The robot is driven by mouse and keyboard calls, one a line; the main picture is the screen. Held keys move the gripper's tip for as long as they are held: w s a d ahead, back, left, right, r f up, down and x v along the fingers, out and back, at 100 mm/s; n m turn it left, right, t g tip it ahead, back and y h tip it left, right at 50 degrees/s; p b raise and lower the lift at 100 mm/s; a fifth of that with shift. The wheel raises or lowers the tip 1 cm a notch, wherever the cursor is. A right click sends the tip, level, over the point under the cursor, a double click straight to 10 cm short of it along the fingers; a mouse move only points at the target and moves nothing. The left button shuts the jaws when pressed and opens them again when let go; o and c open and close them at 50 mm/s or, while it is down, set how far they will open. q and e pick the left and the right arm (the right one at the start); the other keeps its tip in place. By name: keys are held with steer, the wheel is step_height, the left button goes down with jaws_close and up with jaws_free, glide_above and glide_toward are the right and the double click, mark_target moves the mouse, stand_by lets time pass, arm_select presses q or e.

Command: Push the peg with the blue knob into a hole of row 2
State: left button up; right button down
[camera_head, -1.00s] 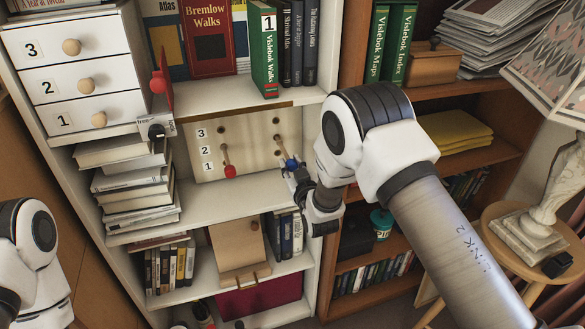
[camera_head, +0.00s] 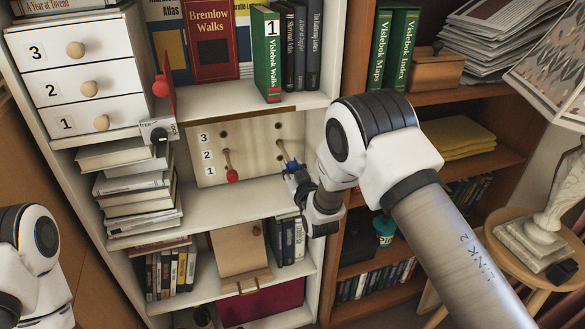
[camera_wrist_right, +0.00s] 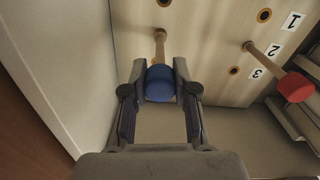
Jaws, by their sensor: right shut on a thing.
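The light wooden board (camera_head: 252,147) stands upright in the white shelf, with labels 3, 2 and 1 from top to bottom. The peg with the blue knob (camera_wrist_right: 159,82) points at the board in the column away from the labels. Its shaft (camera_head: 282,149) meets the board at row 2 height; how deep it sits I cannot tell. My right gripper (camera_wrist_right: 158,68) is shut on the blue knob, also seen in the head view (camera_head: 291,168). A peg with a red knob (camera_head: 232,175) sticks out of row 2 near the labels. My left gripper is out of view.
Stacked books (camera_head: 136,190) stand left of the board, and a red thing (camera_head: 164,88) juts out above them. A white shelf wall (camera_wrist_right: 60,60) is close beside my right gripper. Open holes show in row 3 (camera_head: 223,134). The shelf before the board (camera_head: 215,202) is clear.

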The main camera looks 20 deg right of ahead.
steer(key=shift+w+b, duration=0.35)
steer(key=shift+w, duration=0.35)
steer(key=shift+c, duration=1.7)
jaws_free()
steer(key=shift+s+d+p, duration=0.1)
steer(key=shift+s+p, duration=0.65)
steer(key=shift+s, duration=1.8)
steer(key=s, duration=0.5)
steer(key=shift+p, duration=0.3)
steer(key=shift+w, duration=0.1)
